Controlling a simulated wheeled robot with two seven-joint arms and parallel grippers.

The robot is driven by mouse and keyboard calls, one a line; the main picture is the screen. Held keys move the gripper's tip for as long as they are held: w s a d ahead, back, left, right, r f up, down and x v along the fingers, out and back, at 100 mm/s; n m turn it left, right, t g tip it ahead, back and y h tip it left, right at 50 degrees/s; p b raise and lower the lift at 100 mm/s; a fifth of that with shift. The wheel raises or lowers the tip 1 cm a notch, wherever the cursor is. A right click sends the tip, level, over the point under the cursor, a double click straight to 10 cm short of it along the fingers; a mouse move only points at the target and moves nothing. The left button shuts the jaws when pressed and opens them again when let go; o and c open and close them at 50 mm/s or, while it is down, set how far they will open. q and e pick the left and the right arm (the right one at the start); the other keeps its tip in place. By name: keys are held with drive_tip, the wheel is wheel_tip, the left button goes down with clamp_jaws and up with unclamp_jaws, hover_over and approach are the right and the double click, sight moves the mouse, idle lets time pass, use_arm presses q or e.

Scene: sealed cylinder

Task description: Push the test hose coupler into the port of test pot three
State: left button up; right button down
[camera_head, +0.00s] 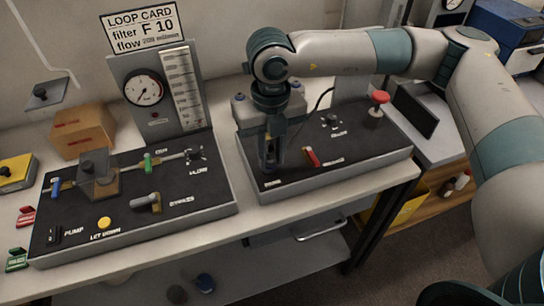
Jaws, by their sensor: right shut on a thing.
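My right gripper (270,163) points down over the left part of the right-hand dark panel (360,150). It is shut on a small dark thing, which looks like the test hose coupler but is mostly hidden by the fingers. A thin black hose (322,98) curves up behind the gripper. A grey block with blue-grey knobs (239,98) stands behind the gripper and is partly covered by it. I cannot make out which part is test pot three, nor whether the held thing touches a port. My left gripper is not in view.
The left panel (190,205) carries a gauge (144,89), valve handles and a yellow button (104,222). A red mushroom knob (380,97) and a red lever (312,157) stand on the right panel. A cardboard box (82,130) sits at left. The bench's front strip is clear.

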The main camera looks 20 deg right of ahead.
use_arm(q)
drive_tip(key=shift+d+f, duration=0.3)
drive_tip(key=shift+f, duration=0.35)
use_arm(e)
drive_tip(key=shift+f, duration=0.4)
drive_tip(key=shift+w+a+r+p, duration=0.15)
drive_tip(key=shift+r+p, duration=0.2)
drive_tip(key=shift+r, duration=0.4)
drive_tip(key=shift+w+a+r+p, duration=0.15)
drive_tip(key=shift+r+p, duration=0.15)
drive_tip(key=shift+r, duration=0.4)
drive_tip(key=shift+w+a+r+p, duration=0.15)
drive_tip(key=shift+r+p, duration=0.2)
drive_tip(key=shift+r, duration=0.4)
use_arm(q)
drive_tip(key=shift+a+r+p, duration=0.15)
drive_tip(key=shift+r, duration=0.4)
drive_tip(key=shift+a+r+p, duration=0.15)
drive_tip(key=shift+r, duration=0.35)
use_arm(e)
drive_tip(key=shift+r, duration=0.7)
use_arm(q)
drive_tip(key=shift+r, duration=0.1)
use_arm(e)
drive_tip(key=shift+r, duration=0.1)
